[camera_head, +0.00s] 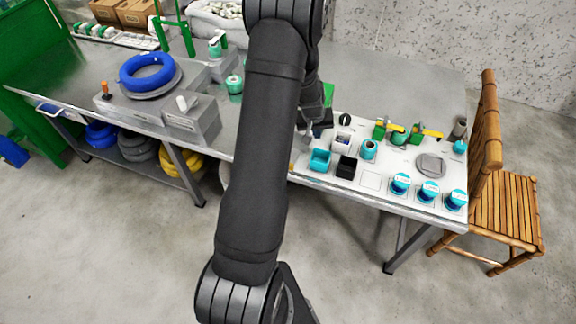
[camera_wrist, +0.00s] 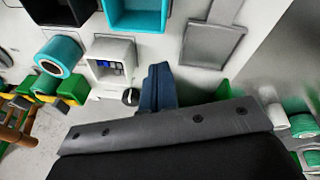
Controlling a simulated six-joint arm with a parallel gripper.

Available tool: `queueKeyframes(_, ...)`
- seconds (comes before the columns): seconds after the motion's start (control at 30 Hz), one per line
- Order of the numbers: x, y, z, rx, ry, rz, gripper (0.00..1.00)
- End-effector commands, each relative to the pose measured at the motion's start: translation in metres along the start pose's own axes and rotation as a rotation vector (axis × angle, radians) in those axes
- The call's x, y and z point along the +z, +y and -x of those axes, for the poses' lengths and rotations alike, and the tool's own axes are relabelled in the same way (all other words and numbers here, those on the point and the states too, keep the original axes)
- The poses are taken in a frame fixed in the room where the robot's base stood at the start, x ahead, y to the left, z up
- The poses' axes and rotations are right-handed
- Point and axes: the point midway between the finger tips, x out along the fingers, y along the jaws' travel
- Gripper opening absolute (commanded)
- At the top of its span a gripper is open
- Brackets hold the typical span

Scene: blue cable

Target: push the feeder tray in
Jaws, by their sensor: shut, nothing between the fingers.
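My gripper (camera_wrist: 157,70) shows in the wrist view as dark blue-grey fingers, shut and empty. It is beside a small white box (camera_wrist: 97,48) with blue pieces inside and appears apart from it. The white box also shows in the head view (camera_head: 341,138), right of my gripper (camera_head: 308,131). A flat grey square piece (camera_wrist: 212,42) lies on the white board in the wrist view; my arm hides that area in the head view. I cannot tell which of these, if either, is the feeder tray.
A teal box (camera_head: 320,161), a black box (camera_head: 347,167) and a teal ring (camera_head: 368,149) stand close by. Green and yellow fixtures (camera_head: 398,134) are further right. A grey unit (camera_head: 192,122) and blue cable coil (camera_head: 148,78) are left. Clear bench lies behind the board.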

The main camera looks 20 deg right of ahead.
Motion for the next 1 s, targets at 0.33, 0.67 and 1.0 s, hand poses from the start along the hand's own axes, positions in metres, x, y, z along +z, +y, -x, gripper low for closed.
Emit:
queueKeyframes(0.33,0.105,0.0,0.035,0.026,0.275,0.605,0.0)
queueKeyframes(0.67,0.193,-0.071,0.083,-0.097,0.534,0.988,0.0)
queueKeyframes(1.0,0.194,-0.087,0.076,-0.117,0.567,1.023,0.0)
